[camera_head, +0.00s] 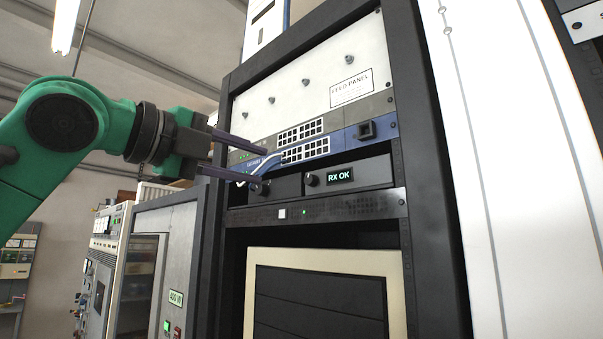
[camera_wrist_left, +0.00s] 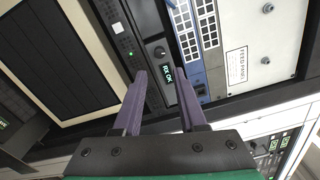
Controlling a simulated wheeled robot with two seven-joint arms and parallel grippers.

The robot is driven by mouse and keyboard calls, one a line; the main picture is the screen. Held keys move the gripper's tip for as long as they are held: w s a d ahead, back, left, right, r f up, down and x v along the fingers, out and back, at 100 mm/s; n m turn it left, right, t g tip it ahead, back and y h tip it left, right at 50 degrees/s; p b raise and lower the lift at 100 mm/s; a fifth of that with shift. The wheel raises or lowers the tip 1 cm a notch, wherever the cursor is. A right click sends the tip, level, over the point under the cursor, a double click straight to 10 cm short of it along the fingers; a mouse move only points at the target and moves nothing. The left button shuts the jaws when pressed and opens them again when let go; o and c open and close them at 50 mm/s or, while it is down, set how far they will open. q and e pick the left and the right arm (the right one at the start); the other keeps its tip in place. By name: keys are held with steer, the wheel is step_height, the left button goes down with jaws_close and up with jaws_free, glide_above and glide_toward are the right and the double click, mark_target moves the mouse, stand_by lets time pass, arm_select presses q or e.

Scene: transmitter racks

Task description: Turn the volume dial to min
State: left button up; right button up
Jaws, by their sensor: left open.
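Two small dark round dials show on the black shelf units in the rack in the head view: one dial (camera_head: 311,179) beside the lit "RX OK" display (camera_head: 340,176), another dial (camera_head: 262,188) further left, close to my lower finger. I read no volume label on either. The dial by the display shows in the left wrist view (camera_wrist_left: 160,52), beyond the fingertips. My left gripper (camera_head: 268,166) is open and empty, with long purple fingers apart in front of the rack. It also shows in the left wrist view (camera_wrist_left: 161,72). My right gripper is out of view.
Above are a blue panel with white ports (camera_head: 305,150) and a "FEED PANEL" plate (camera_head: 310,85) with small knobs. Below is a black strip (camera_head: 350,207) with a white button (camera_head: 282,213). A white cabinet (camera_head: 500,150) stands right of the rack.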

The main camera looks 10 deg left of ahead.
mark_target(308, 180)
arm_select(q)
steer(key=p+x, duration=0.1)
steer(key=x, duration=0.4)
steer(key=p+x, duration=0.2)
steer(key=x, duration=0.3)
steer(key=shift+w+d, duration=0.1)
steer(key=shift+d, duration=0.35)
steer(key=shift+w+d, duration=0.25)
steer(key=shift+w, duration=0.25)
steer(key=shift+s+a, duration=0.2)
steer(key=shift+s, duration=0.05)
steer(key=shift+s+a, duration=0.1)
steer(key=shift+a, duration=0.05)
steer(key=shift+w, duration=0.2)
steer(key=shift+c, duration=0.7)
steer(key=shift+w+f, duration=0.1)
steer(key=shift+w, duration=0.05)
steer(key=c, duration=0.5)
steer(key=shift+d, duration=0.2)
jaws_close()
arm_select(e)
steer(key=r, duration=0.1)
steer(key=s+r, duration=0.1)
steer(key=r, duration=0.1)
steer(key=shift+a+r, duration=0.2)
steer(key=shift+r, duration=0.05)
